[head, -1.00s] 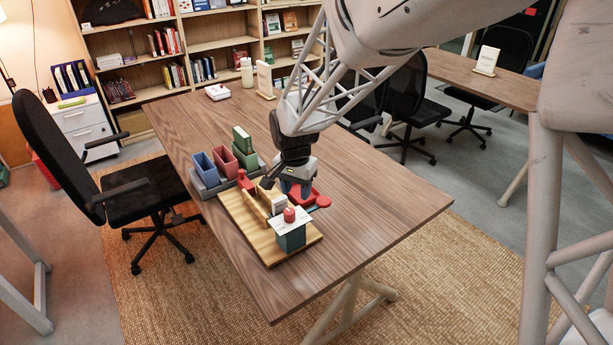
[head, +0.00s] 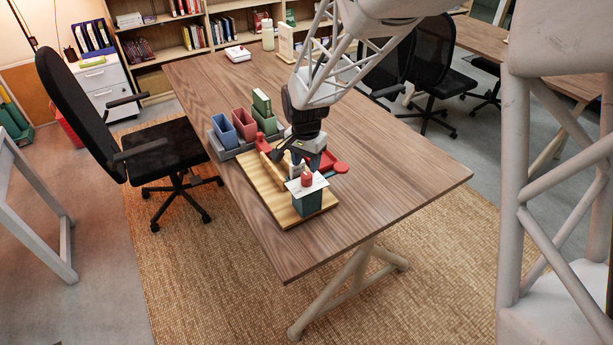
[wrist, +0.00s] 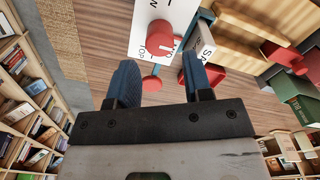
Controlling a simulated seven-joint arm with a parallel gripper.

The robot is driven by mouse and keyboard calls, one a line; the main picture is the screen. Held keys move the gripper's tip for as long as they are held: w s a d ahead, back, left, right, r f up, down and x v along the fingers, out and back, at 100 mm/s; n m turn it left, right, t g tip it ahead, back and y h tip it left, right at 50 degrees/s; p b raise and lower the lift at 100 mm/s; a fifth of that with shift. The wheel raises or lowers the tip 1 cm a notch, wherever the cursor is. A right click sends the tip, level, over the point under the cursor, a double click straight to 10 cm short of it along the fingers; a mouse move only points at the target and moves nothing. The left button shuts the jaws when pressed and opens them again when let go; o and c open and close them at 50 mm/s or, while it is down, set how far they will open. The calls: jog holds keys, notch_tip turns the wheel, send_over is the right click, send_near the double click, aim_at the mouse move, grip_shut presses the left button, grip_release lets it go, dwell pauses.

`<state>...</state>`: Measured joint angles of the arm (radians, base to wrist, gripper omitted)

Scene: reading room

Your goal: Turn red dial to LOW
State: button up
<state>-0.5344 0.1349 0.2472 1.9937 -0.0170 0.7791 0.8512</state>
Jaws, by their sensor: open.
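The red dial (head: 307,179) sits on a white label plate (head: 294,187) on top of a dark teal box (head: 307,202), at the near end of a wooden board (head: 262,186). In the wrist view the dial (wrist: 176,38) shows beyond the fingertips, with black lettering on the white plate (wrist: 146,22), partly cut off. The letters are too partial to tell the dial's setting. My gripper (wrist: 160,72) is open and empty, its two blue fingers apart, and the dial is ahead of them, not between them. In the head view my gripper (head: 308,160) is just behind the dial.
A red tray (head: 325,161) and a round red piece (head: 341,168) lie close by my gripper. Blue, red and green bins (head: 244,124) stand in a grey holder behind the board. The near and right parts of the wooden table (head: 390,175) are clear.

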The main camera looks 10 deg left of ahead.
aim_at(306, 175)
jog(key=shift+f, duration=2.85)
jog(key=shift+c, duration=0.3)
jog(key=c, duration=0.6)
